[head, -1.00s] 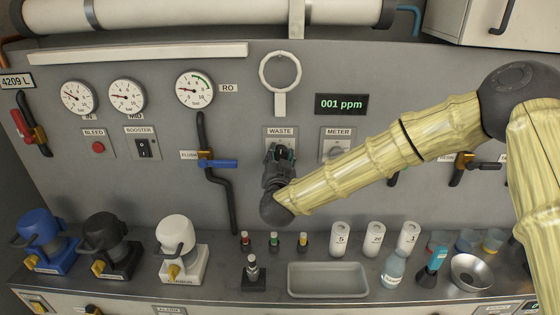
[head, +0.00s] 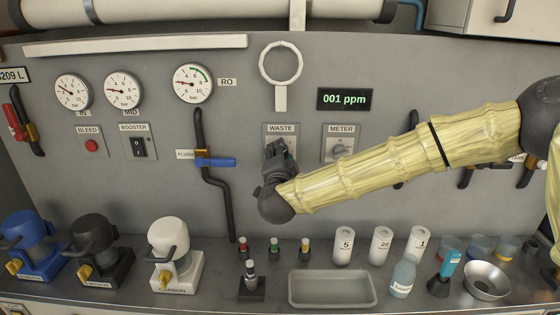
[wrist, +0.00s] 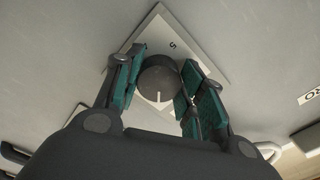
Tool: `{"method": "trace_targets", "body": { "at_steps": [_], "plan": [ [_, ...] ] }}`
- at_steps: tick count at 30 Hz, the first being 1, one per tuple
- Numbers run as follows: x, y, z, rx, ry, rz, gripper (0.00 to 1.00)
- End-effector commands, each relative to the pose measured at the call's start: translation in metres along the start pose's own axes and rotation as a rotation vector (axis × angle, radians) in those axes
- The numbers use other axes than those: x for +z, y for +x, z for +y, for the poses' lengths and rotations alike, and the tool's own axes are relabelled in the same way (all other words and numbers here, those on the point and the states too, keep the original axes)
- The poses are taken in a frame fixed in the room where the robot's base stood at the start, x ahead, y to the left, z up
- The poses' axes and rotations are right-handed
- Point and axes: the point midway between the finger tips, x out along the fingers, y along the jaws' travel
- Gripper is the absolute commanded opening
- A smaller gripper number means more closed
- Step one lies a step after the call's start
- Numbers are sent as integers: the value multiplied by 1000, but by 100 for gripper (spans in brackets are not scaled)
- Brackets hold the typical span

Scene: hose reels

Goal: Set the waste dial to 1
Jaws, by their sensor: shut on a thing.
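The waste dial, a dark round knob (wrist: 158,82) with a pale pointer line, sits on a light square plate (wrist: 153,40) in the wrist view. A small dark character on the plate shows above the knob; its reading is unclear. My gripper (wrist: 160,88) has its teal-padded fingers closed around the knob, one on each side. In the head view my gripper (head: 278,150) is at the panel just under the WASTE label (head: 281,128) and hides the dial. The dial's setting cannot be read.
The blue-handled FLUSH valve (head: 215,162) is on the left. Below are a grey tray (head: 331,290), small bottles and several white cylinders on the counter. A display (head: 344,99) reads 001 ppm.

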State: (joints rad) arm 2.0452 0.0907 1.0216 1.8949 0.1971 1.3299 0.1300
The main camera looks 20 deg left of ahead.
Motion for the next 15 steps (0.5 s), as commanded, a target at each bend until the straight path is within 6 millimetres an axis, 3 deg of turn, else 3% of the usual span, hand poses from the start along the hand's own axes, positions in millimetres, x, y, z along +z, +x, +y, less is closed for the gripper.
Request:
{"method": "trace_targets", "body": {
  "at_steps": [15],
  "plan": [
    [0,0,1,2,39,0,16]
  ]
}}
